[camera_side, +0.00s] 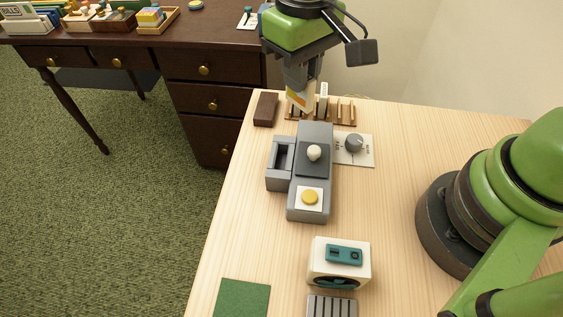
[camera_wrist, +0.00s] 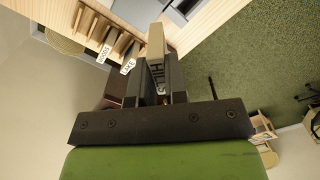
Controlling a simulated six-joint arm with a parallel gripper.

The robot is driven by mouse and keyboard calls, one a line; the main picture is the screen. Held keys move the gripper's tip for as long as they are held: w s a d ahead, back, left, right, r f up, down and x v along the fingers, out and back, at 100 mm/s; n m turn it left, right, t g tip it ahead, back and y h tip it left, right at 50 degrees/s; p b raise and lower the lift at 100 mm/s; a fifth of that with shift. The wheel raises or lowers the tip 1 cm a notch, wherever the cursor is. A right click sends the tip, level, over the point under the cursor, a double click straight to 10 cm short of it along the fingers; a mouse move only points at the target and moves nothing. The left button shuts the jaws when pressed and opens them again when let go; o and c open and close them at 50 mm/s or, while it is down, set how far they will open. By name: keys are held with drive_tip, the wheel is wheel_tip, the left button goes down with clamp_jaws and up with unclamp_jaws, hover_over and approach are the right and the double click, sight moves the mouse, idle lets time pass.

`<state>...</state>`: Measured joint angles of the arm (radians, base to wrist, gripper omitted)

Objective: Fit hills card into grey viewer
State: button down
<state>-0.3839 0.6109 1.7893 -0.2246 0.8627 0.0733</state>
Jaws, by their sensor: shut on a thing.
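My gripper (camera_side: 301,92) points down at the left end of the wooden card rack (camera_side: 345,118) and is shut on the hills card (camera_side: 299,98).
Other labelled cards stand in the rack (camera_wrist: 105,50), close beside my gripper. A dark brown block (camera_side: 265,109) lies left of the rack. A dial plate (camera_side: 355,150) is right of the viewer. A cream device (camera_side: 339,262) and green mat (camera_side: 242,299) are nearer the front.

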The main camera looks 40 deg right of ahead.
drive_tip(key=s+a+m, duration=0.2)
drive_tip(key=a+m, duration=0.3)
drive_tip(key=m, duration=0.5)
wheel_tip(320, 180, down, 10)
drive_tip(key=shift+r, duration=0.15)
drive_tip(key=shift+s, duration=0.1)
drive_tip(key=c, duration=1.1)
unclamp_jaws()
drive_tip(key=shift+c, duration=0.2)
